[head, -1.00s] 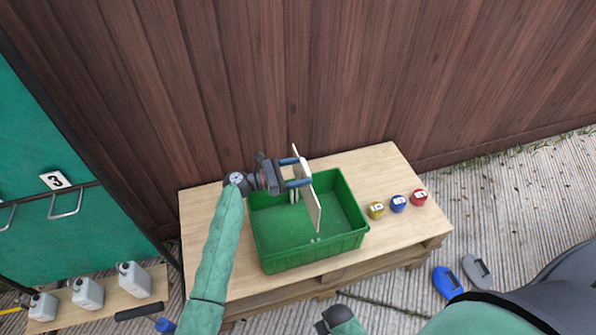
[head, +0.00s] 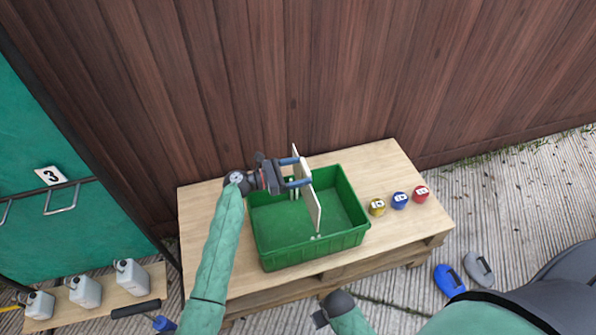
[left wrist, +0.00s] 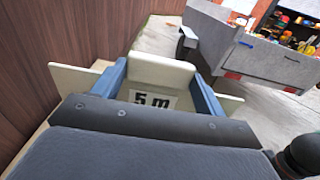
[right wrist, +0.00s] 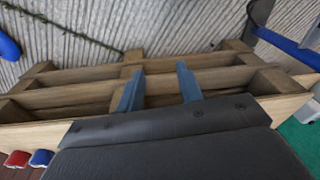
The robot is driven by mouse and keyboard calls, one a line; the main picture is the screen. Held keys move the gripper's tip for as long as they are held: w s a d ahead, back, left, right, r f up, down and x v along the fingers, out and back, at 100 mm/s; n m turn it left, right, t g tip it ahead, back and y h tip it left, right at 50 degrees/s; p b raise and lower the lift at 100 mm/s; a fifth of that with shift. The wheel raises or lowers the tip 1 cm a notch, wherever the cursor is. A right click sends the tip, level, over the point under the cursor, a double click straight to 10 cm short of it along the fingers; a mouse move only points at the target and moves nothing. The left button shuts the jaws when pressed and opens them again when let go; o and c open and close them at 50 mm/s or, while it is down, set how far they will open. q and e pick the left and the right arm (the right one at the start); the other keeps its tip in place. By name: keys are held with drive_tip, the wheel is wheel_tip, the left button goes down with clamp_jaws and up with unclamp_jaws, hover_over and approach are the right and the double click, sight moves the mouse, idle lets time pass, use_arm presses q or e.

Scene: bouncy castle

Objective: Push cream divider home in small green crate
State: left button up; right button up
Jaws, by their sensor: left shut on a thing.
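The cream divider (head: 313,207) is a thin upright panel standing across the small green crate (head: 285,259), with its upper part above the rim. Pale guide marks show at the crate's back wall and front wall, close to the panel's ends. How deep its lower edge sits is hard to tell. My left gripper (head: 296,172) is shut on the divider's raised upper part. In the left wrist view the divider (left wrist: 160,72) sits between the blue fingers, with a "5 m" label behind the palm edge. My right gripper (right wrist: 160,88) is open and empty, low before the pallet table.
The crate stands on a wooden pallet table (head: 215,215). Yellow (head: 377,207), blue (head: 399,200) and red (head: 421,193) numbered pots stand to its right. A wooden wall (head: 290,80) rises close behind. Grey jugs (head: 84,291) stand on a low board at left.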

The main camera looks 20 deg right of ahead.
wheel_tip(320, 180, up, 12)
drive_tip(key=w+b, duration=0.1)
drive_tip(key=b, duration=0.1)
drive_tip(key=shift+a+r+b, duration=0.2)
drive_tip(key=shift+a+b, duration=0.1)
drive_tip(key=shift+a, duration=0.05)
idle(0.8)
drive_tip(key=shift+d+f, duration=0.2)
drive_tip(key=shift+f, duration=0.15)
drive_tip(key=shift+r, duration=0.2)
drive_tip(key=shift+a+r+p, duration=0.15)
drive_tip(key=shift+r+p, duration=0.15)
drive_tip(key=shift+r, duration=0.1)
drive_tip(key=shift+a+f, duration=0.1)
